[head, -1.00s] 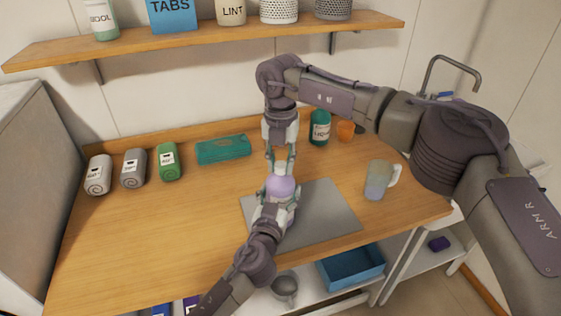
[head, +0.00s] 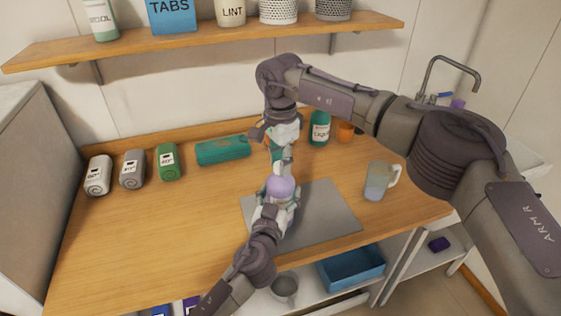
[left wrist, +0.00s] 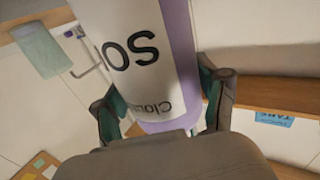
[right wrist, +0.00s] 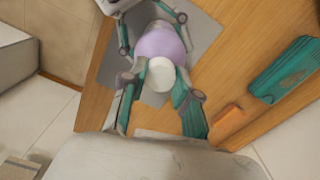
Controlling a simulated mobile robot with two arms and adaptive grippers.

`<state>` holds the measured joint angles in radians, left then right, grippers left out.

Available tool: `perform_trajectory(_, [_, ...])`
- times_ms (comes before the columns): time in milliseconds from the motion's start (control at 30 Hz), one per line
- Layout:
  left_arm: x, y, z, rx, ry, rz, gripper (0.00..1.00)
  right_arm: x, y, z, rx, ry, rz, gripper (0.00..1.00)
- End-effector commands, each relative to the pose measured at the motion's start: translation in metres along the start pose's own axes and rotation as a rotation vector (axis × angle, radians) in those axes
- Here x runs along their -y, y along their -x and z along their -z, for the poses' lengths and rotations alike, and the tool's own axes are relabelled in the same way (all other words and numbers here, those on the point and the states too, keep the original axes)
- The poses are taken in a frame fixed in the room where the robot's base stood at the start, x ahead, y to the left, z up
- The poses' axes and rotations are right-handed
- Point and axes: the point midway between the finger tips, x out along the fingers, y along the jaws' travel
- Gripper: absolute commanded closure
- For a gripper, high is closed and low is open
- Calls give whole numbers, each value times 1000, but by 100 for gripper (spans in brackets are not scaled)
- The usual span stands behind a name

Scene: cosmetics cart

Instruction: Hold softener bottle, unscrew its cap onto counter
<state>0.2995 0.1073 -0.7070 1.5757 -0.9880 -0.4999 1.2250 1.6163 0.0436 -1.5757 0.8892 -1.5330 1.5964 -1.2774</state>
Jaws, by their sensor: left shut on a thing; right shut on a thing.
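The softener bottle (head: 280,187) is lilac and stands upright over the grey mat. In the left wrist view its white label (left wrist: 135,50) fills the upper middle. My left gripper (head: 279,202) is shut around the bottle body from the front. My right gripper (head: 281,166) comes from above and is shut on the white cap at the bottle's top. The cap (right wrist: 160,76) shows between the right fingers in the right wrist view, above the lilac shoulder. Whether the cap is still threaded on cannot be told. The bottle's base is hidden in the head view.
The grey mat (head: 325,218) has bare room on its right. A teal box (head: 223,149) and rolled towels (head: 133,169) lie left. The counter's left front (head: 130,240) is clear.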

Motion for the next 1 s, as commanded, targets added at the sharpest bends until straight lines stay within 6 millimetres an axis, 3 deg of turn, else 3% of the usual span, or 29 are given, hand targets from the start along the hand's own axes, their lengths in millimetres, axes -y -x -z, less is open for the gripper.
perform_trajectory(133, [0,0,-1,2,0,1,100,0,0,-1,2,161,-1,100])
perform_trajectory(1000, [0,0,-1,2,0,1,100,0,6,-1,1,158,-1,100])
